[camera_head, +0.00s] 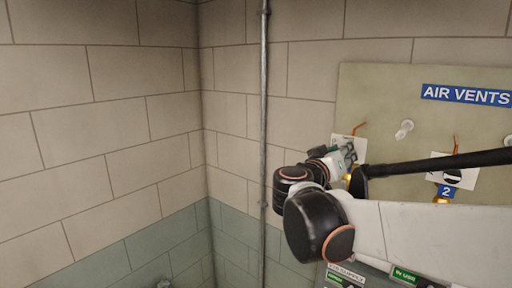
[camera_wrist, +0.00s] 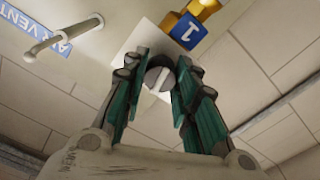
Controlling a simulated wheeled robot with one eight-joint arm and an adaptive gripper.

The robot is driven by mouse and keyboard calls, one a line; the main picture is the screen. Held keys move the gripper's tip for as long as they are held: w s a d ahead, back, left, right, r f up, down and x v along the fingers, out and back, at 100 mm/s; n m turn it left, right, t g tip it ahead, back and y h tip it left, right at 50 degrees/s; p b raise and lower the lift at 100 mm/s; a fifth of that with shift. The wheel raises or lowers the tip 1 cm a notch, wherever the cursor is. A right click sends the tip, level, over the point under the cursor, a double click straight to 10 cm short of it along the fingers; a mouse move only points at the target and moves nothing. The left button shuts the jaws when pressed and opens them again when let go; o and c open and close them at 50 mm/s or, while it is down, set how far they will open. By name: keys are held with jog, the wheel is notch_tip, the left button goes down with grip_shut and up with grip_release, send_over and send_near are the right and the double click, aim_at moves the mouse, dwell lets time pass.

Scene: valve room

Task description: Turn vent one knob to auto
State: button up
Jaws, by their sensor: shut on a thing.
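The vent one knob (camera_wrist: 158,80) is a round grey knob with a pale line across its face, on a white plate (camera_wrist: 128,47) beside a blue label "1" (camera_wrist: 187,31) in the wrist view. My gripper (camera_wrist: 162,62) has its green fingers on both sides of the knob and is shut on it. In the head view my gripper (camera_head: 346,155) is at the left part of the vent panel and hides the knob. Part of the white plate (camera_head: 341,142) shows behind it. I cannot read any auto marking.
The vent panel (camera_head: 385,85) bears an "AIR VENTS" sign (camera_head: 466,95). The vent two knob (camera_head: 452,176) is to the right, above a blue "2" label (camera_head: 446,191). A pale peg (camera_head: 404,129) sticks out between them. A vertical pipe (camera_head: 264,100) runs left of the panel.

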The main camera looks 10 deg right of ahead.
jog(key=shift+s+n+b, duration=0.1)
jog(key=shift+n+b, duration=1.45)
jog(key=shift+n, duration=5.95)
jog(key=o, duration=1.1)
jog(key=shift+a, duration=0.1)
jog(key=v, duration=1.1)
jog(key=shift+s+a, duration=0.2)
jog(key=shift+a, duration=0.1)
